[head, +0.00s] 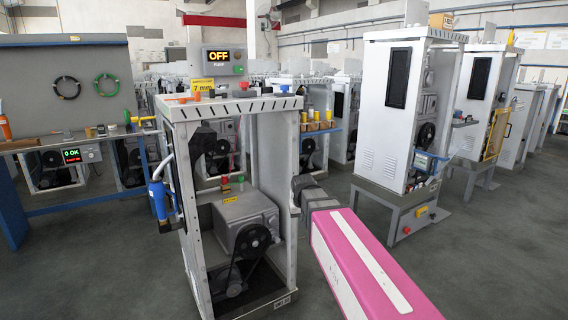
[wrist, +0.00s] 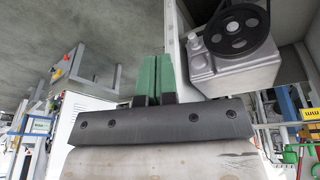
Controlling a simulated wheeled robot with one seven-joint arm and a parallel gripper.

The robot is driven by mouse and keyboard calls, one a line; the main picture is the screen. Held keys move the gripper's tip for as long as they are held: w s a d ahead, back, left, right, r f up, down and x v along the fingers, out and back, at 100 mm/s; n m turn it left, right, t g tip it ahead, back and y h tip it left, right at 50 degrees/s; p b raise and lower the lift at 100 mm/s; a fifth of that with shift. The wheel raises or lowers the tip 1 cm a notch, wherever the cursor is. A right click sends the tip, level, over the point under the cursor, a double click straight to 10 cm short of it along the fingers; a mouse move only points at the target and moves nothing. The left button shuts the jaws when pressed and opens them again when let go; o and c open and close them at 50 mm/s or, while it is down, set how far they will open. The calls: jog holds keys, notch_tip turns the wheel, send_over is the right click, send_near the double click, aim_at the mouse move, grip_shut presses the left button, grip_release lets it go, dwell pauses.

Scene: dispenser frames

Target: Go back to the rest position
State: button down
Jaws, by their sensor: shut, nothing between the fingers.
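My gripper (wrist: 155,78) shows in the wrist view as two green fingers side by side, shut with nothing between them. In the head view my pink arm reaches in from the lower right, and its dark grey end lies just right of the nearest dispenser frame (head: 172,185). The fingers are not clear there. In the wrist view a grey pump unit (wrist: 222,70) with a black pulley is to the right of the fingers, apart from them. The same kind of pump unit (head: 245,218) sits inside the nearest frame in the head view.
An "OFF" display (head: 224,57) stands above the nearest frame. A blue nozzle (head: 158,195) hangs on its left side. A tall white cabinet (head: 388,115) on a grey stand is at the right. A workbench (head: 75,145) is at the left.

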jog(key=s+d+f+g, duration=0.1)
jog(key=s+d+f, duration=0.5)
jog(key=s+f, duration=0.1)
jog(key=s+d+f+m+g, duration=0.1)
jog(key=s+d+f+g, duration=0.1)
jog(key=s+d+f, duration=0.4)
notch_tip(320, 180, down, 4)
jog(key=shift+s+r, duration=0.25)
jog(key=shift+s, duration=0.55)
